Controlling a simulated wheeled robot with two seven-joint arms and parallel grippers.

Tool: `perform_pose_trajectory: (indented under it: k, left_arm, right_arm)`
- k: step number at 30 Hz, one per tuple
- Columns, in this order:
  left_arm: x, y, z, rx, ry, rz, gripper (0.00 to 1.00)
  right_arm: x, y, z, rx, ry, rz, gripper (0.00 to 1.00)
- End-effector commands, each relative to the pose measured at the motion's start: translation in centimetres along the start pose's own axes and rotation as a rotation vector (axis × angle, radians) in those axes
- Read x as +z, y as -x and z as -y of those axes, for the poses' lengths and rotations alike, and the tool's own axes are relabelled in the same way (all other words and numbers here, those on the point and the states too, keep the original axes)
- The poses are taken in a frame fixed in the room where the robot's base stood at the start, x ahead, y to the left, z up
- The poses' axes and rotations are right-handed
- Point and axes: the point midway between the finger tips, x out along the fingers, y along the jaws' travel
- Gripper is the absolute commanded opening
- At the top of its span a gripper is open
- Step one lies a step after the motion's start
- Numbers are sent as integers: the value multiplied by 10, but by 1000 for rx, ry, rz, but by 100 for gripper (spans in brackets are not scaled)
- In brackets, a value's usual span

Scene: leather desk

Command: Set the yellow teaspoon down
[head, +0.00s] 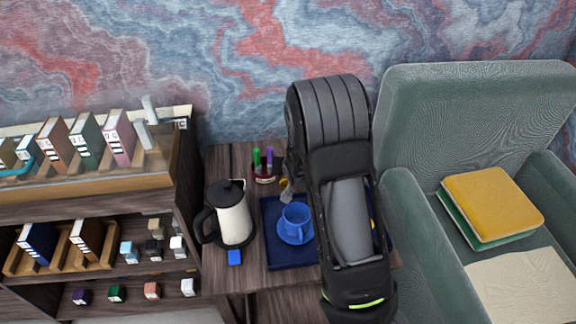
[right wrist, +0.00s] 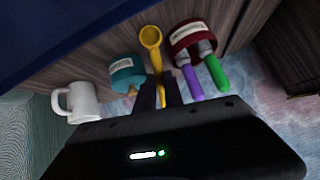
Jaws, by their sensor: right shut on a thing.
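The yellow teaspoon (right wrist: 151,38) shows in the right wrist view, its bowl beyond the fingertips and its handle running back between them. My right gripper (right wrist: 160,93) is shut on that handle. The spoon appears above the wooden table top, between a teal labelled pot (right wrist: 127,72) and a dark red labelled pot (right wrist: 188,38); I cannot tell whether it touches anything. In the head view my right arm covers much of the table, and a small yellow patch shows beside the gripper, too small to make out. My left gripper is not in view.
A blue cup (head: 295,217) on a saucer sits on a dark blue tray (head: 273,254). The red pot holds purple and green markers (right wrist: 214,72). A white mug (right wrist: 80,102) stands beyond the teal pot.

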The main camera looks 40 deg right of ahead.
Motion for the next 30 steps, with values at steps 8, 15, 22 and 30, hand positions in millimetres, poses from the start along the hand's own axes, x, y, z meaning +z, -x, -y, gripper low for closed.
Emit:
perform_pose_trajectory:
  k: [8,15,22,30]
  left_arm:
    - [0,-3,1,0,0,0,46]
    - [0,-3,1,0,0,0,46]
    - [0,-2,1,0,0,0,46]
    - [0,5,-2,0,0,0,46]
  right_arm:
    - [2,-2,0,0,0,0,16]
    - [2,-2,-1,1,0,1,34]
    - [2,-2,-1,1,0,0,34]
    - [-3,18,1,-1,0,-1,34]
